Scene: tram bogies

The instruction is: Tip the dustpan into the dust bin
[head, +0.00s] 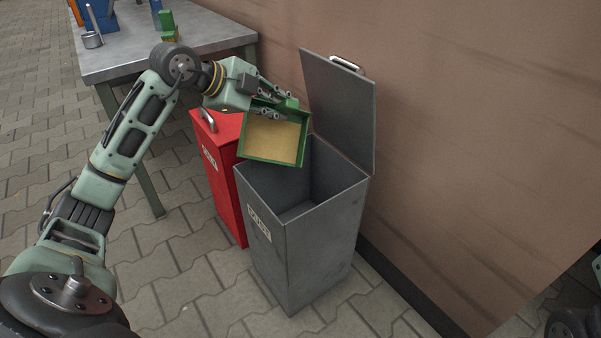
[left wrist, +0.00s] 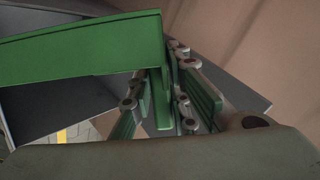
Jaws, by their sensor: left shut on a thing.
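The green dustpan (head: 302,150) is held over the back left part of the open grey dust bin in the head view, with sandy dust (head: 271,139) lying in it. Its open face shows toward the camera, so it looks somewhat tilted. My left gripper (head: 275,103) is shut on the dustpan at its back edge. In the left wrist view the fingers (left wrist: 172,100) close around a green part of the dustpan (left wrist: 85,52). The grey dust bin (head: 305,245) has its lid (head: 345,110) raised against the wall. The visible inside looks empty. My right gripper is not in view.
A red bin (head: 222,165) with a closed lid stands close to the left of the grey bin. A metal table (head: 205,35) holds a metal cup (head: 92,40) and green and blue items. The brown wall (head: 470,130) rises right behind. Paved floor in front is clear.

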